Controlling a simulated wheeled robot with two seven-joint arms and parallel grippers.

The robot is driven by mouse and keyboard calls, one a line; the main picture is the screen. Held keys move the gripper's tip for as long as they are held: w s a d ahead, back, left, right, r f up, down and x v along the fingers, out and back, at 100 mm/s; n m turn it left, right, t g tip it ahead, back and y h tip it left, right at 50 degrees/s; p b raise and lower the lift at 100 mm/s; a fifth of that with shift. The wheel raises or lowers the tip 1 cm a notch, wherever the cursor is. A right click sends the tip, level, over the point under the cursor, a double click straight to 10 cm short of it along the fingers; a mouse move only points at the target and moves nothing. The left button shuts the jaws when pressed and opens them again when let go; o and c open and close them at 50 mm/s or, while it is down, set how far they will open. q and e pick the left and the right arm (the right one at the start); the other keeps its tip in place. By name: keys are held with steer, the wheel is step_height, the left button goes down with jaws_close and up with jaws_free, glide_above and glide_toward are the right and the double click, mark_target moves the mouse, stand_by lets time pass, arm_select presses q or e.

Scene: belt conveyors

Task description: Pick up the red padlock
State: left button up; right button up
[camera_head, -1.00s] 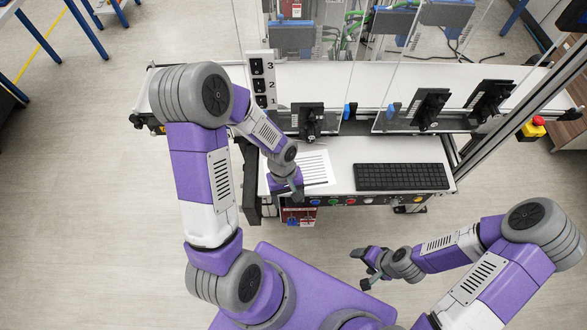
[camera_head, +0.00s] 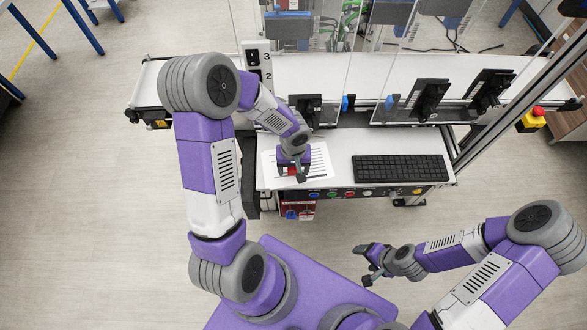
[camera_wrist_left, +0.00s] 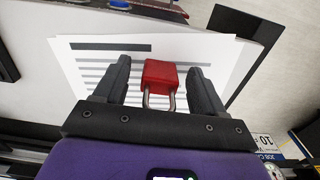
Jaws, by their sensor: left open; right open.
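The red padlock (camera_wrist_left: 160,78) lies on a printed white sheet on the desk, its metal shackle pointing towards my left gripper in the left wrist view. My left gripper (camera_wrist_left: 162,82) is open, with one finger on each side of the padlock. I cannot tell whether a finger touches it. In the head view the left gripper (camera_head: 294,172) is over the sheet, and a bit of red shows beside it. My right gripper (camera_head: 368,264) is open and empty, low in front of the desk, far from the padlock.
A black keyboard (camera_head: 401,168) lies on the desk right of the printed sheet (camera_head: 318,160). Black screens and clear panels stand behind. Coloured buttons line the desk's front edge. A red emergency stop (camera_head: 538,112) is at the far right.

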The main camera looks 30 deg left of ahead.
arm_select(q)
steer(key=c, duration=1.2)
step_height(320, 180, up, 10)
steer(key=shift+r+p, duration=0.1)
steer(key=shift+p, duration=0.6)
